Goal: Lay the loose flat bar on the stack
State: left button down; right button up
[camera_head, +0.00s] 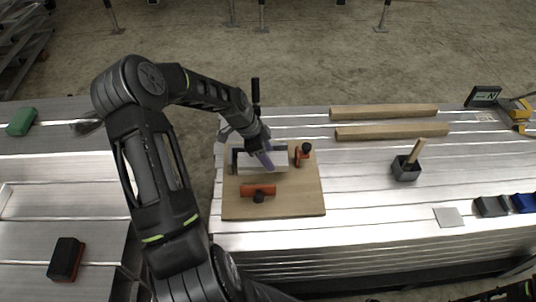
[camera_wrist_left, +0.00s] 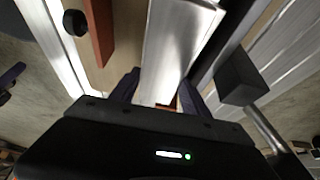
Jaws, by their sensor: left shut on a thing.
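My left gripper (camera_head: 265,160) is over the wooden board (camera_head: 295,205), its fingers pointing down. It also shows in the left wrist view (camera_wrist_left: 160,92), with its fingers either side of a silver flat bar (camera_wrist_left: 178,45), and is shut on it. In the head view the bar (camera_head: 277,167) lies across the middle of the board, partly behind the fingers. I cannot tell the bar from the stack under it, or whether they touch. A red-orange block with a black knob (camera_head: 258,190) is in front of it, and another (camera_head: 303,153) is at its right.
Two wooden bars (camera_head: 384,111) lie behind and right of the board. A dark pot with a wooden handle (camera_head: 406,168) stands to the right. A grey plate (camera_head: 448,217) and dark blocks (camera_head: 490,206) lie at front right. A black-red block (camera_head: 66,258) is at front left.

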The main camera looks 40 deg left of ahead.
dwell(0.4)
pick_arm(q)
jog(key=shift+c, duration=2.2)
grip_release()
jog(key=shift+f, duration=0.1)
jog(key=p+v, duration=0.1)
jog(key=v, duration=0.7)
jog(key=shift+f, duration=0.1)
